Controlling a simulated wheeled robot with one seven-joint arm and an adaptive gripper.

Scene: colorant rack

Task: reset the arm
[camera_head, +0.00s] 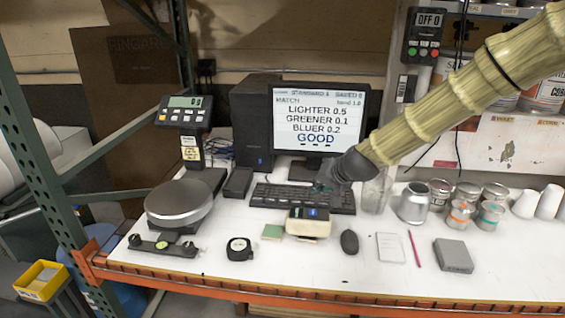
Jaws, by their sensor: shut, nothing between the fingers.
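My arm, in a ribbed tan sleeve, reaches in from the upper right and slants down to the left. My gripper (323,186) is small and dark at its end, in front of the lower right of the monitor (318,122) and over the keyboard (272,195). It is shut and I see nothing held in it. A beige device with a dark top (308,223) sits just below it in the picture. Whether the fingertips touch the keyboard I cannot tell.
A scale (179,203) stands left on the white bench (330,275). A glass jar (375,190), a metal can (413,203) and several small tins stand right of my gripper. A mouse (349,242), a pink pen (414,249) and a grey box (453,256) lie in front.

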